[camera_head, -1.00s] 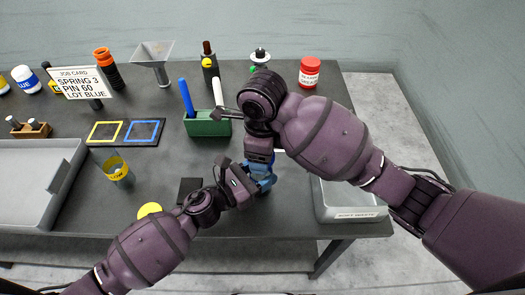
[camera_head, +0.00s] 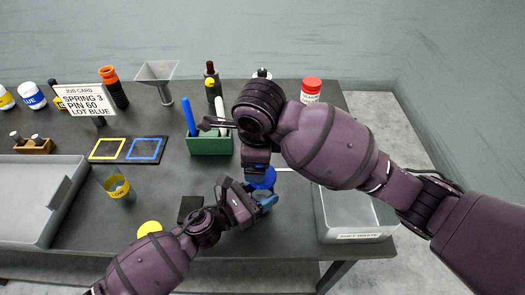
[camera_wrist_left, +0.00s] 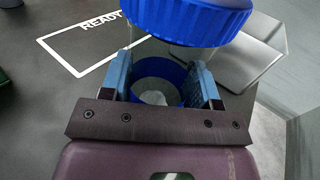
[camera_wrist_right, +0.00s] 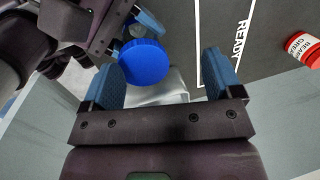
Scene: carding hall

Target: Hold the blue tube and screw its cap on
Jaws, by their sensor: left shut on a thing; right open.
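My left gripper (camera_head: 266,203) is shut on the blue tube (camera_wrist_left: 158,68), whose blue band shows between the fingers in the left wrist view. The blue cap (camera_head: 263,178) sits at the top of the tube, above the left fingers. It looms large in the left wrist view (camera_wrist_left: 190,14). I cannot tell whether it is fully seated. My right gripper (camera_wrist_right: 162,64) is open above the cap. In the right wrist view the cap (camera_wrist_right: 145,62) lies between its fingers, nearer the left one. In the head view the right fingers are mostly hidden behind my arm.
A white READY outline (camera_wrist_left: 85,50) is on the table. A grey bin (camera_head: 350,237) stands at the right edge. A yellow-banded tube (camera_head: 118,188), a yellow cap (camera_head: 150,228), a green pen holder (camera_head: 209,145) and a grey tray (camera_head: 40,198) are to the left.

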